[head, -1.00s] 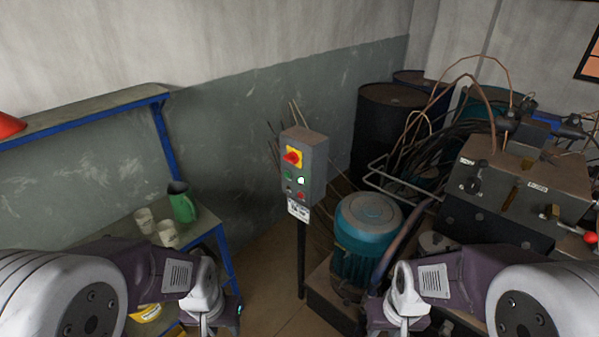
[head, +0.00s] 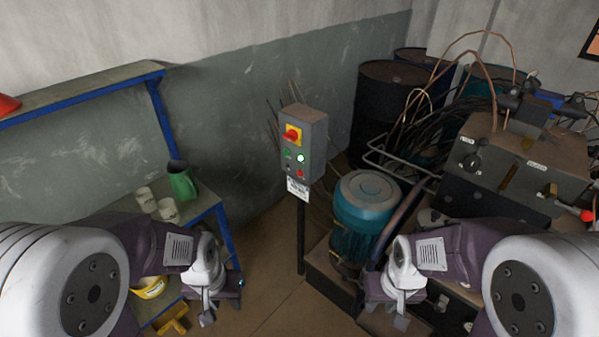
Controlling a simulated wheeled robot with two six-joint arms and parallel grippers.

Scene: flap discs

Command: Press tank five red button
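A grey control box (head: 304,147) stands on a dark post in the middle of the head view. Its face has a red rotary switch on a yellow plate (head: 291,135), green buttons, a white light (head: 301,158) and a small red button (head: 300,174) low on the right. A white label (head: 297,189) hangs below; its text is too small to read. My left gripper (head: 207,318) is low, left of the post and apart from the box. My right gripper (head: 401,322) is low, right of the post, in front of the machinery. Whether either is open is unclear.
A blue motor (head: 366,197) stands just right of the post, with hydraulic machinery (head: 520,165) and dark drums (head: 390,95) beyond. A blue-framed shelf (head: 190,215) at left holds a green jug (head: 183,184) and two cups (head: 168,210). Some floor (head: 275,270) before the post is clear.

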